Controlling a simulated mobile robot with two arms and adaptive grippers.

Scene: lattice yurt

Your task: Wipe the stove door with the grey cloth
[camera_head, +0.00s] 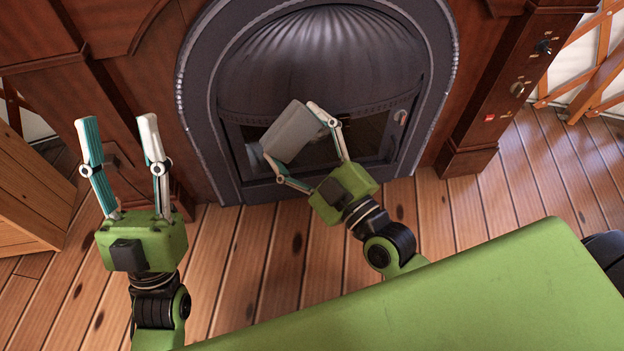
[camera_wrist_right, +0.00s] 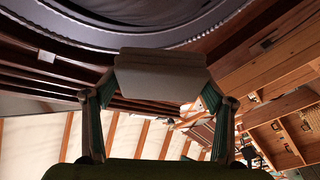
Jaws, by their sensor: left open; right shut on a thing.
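The grey cloth (camera_head: 292,131) is a folded grey block between the fingers of my right gripper (camera_head: 299,146), which is shut on it. The cloth also shows in the right wrist view (camera_wrist_right: 160,75), spanning the gap between the fingers (camera_wrist_right: 158,90). It is in front of the lower part of the dark stove door (camera_head: 365,139), over its glass; I cannot tell if it touches. The door has a small handle (camera_head: 400,118) at its right. My left gripper (camera_head: 115,120) is open and empty, to the left of the stove.
A dark wood surround (camera_head: 150,75) frames the arched stove. Its right post carries knobs (camera_head: 517,89) and a red switch. A wooden cabinet (camera_head: 30,190) stands at the left. The plank floor (camera_head: 240,260) in front is clear.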

